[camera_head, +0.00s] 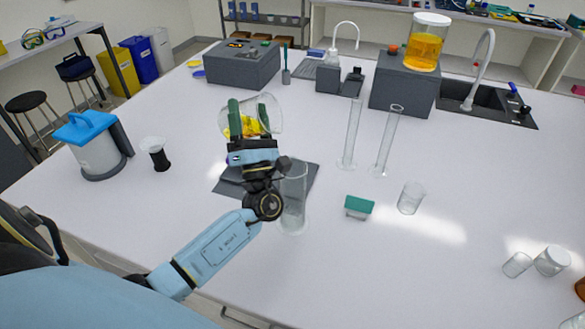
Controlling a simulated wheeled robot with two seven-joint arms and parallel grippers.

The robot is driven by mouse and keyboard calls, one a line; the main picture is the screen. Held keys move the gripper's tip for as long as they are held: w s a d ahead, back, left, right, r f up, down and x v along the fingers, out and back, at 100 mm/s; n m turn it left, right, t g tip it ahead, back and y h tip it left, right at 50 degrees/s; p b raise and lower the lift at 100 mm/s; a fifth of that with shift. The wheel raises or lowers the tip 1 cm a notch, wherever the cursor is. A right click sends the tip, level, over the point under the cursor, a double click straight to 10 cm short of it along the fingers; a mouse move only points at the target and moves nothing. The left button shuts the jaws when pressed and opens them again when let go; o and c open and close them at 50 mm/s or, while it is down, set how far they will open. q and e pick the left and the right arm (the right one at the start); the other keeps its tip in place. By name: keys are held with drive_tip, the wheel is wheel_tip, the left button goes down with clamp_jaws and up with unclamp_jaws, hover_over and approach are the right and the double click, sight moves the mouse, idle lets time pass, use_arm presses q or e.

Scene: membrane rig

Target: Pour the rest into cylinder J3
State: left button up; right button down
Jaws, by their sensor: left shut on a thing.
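My left gripper (250,124) is shut on a clear glass beaker (272,108) with some yellow liquid in its lower part. The beaker looks tilted and is held above the dark grey mat area; the gripper hides part of it. A clear glass cylinder (293,200) stands just right of my left wrist, partly behind it. Two taller, thin clear cylinders, one (351,135) and the other (387,142), stand further right on the white bench. I cannot read any label, so I cannot tell which one is J3. My right gripper is not in view.
A dark mat (228,188) lies under my wrist. A green-topped block (358,206) and a small beaker (411,198) stand to the right. A grey box (402,88) at the back carries an amber-filled vessel (427,42).

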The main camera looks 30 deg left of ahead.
use_arm(q)
drive_tip(key=shift+r+m+t+h, duration=0.25)
drive_tip(key=shift+m+t+h, duration=0.15)
drive_tip(key=shift+m+t, duration=0.25)
drive_tip(key=shift+d+r+m+t+h+p, duration=0.1)
drive_tip(key=shift+r+m+t+h+p, duration=0.15)
drive_tip(key=shift+m+t+h, duration=0.3)
drive_tip(key=shift+d+r+m+t+h+p, duration=0.1)
drive_tip(key=shift+m+t+h+p, duration=0.25)
drive_tip(key=shift+m, duration=0.35)
